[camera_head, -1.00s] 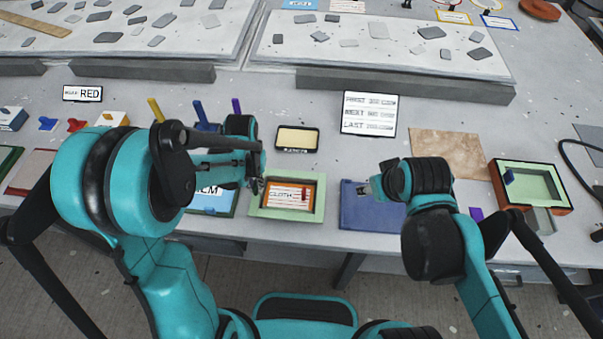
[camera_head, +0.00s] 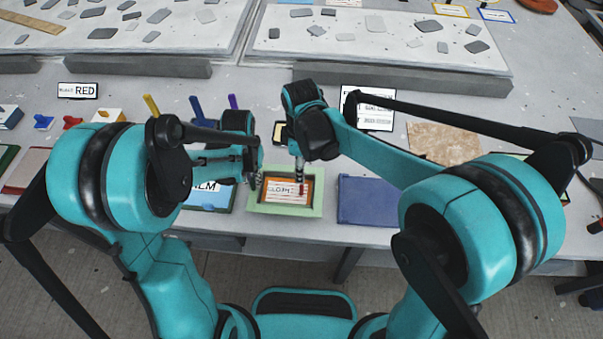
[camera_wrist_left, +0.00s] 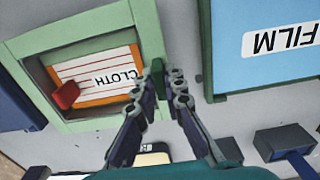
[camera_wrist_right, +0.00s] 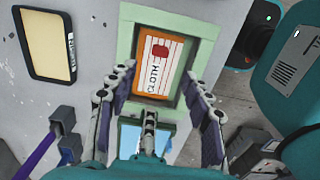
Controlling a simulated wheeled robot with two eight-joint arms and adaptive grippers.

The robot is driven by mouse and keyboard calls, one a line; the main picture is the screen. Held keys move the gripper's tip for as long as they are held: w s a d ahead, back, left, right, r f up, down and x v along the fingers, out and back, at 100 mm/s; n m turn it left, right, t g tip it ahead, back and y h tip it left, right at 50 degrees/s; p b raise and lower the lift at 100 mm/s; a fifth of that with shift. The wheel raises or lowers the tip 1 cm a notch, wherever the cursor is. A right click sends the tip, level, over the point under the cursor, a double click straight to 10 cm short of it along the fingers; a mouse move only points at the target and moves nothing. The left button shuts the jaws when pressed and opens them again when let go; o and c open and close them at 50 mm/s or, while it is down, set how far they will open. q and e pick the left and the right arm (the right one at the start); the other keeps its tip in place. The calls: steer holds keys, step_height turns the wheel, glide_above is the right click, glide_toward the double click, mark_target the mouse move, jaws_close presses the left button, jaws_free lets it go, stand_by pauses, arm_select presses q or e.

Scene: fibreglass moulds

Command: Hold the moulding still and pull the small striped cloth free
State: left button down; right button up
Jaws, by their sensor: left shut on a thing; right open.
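The moulding (camera_head: 256,205) is a pale green square frame at the front of the bench. Inside it lies the small white cloth (camera_head: 283,191) with red stripes, marked CLOTH, on an orange backing. A red tab (camera_wrist_right: 160,52) stands on the cloth. My left gripper (camera_head: 257,183) is shut on the moulding's edge, and the left wrist view shows its fingers at a dark green part (camera_wrist_left: 158,85) of that side. My right gripper (camera_wrist_right: 160,80) is open and empty above the moulding, its fingers apart on either side of the cloth's near end. Its fingertips are partly merged with the cloth in the head view.
A blue FILM mould (camera_wrist_left: 270,70) lies beside the moulding, and a dark blue flat panel (camera_head: 368,200) lies on its other side. A yellow-faced dark tray (camera_wrist_right: 52,35) and a sign (camera_head: 380,122) stand behind. Bare bench shows between them.

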mark_target(301, 186)
step_height(301, 186, down, 11)
steer(key=shift+f, duration=0.1)
stand_by(0.3)
jaws_close()
steer(key=shift+r, duration=2.35)
steer(key=shift+r, duration=0.2)
steer(key=shift+r, duration=2.5)
